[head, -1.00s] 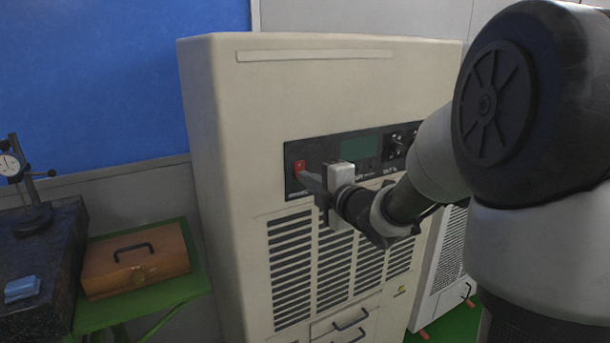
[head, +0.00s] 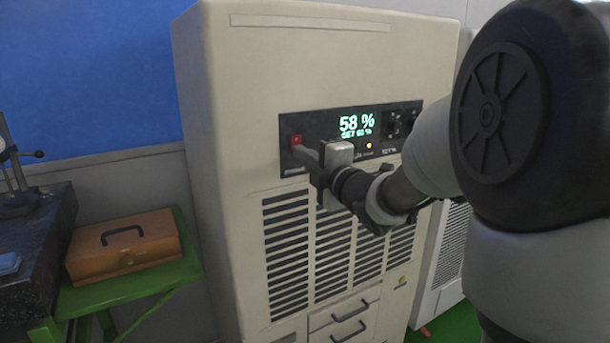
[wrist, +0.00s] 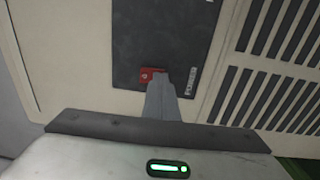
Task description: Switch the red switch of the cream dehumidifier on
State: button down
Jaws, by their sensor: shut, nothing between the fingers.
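The cream dehumidifier (head: 230,150) stands upright in the middle of the head view. Its black panel has a red switch (head: 296,140) at the left end and a display (head: 356,126) reading 58 % with smaller text below. An orange light (head: 369,146) glows beneath the display. My gripper (head: 299,150) is shut and empty, its fingertips at the lower edge of the red switch. In the wrist view, the fingertips (wrist: 160,78) overlap part of the red switch (wrist: 148,74), and I cannot tell if they touch it.
A brown toolbox (head: 125,245) sits on a green table (head: 165,277) at left, beside a dark block (head: 40,235) with a gauge stand (head: 18,195). A second pale unit (head: 450,250) stands behind at right. Slatted vents and drawer handles lie below the panel.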

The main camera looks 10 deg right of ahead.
jog(key=b, duration=0.2)
jog(key=shift+w+a+f+t+b, duration=0.15)
jog(key=shift+f+t+b, duration=0.2)
jog(key=shift+t, duration=0.05)
jog(key=shift+r+b, duration=0.35)
jog(key=shift+b, duration=0.3)
jog(key=shift+r, duration=0.1)
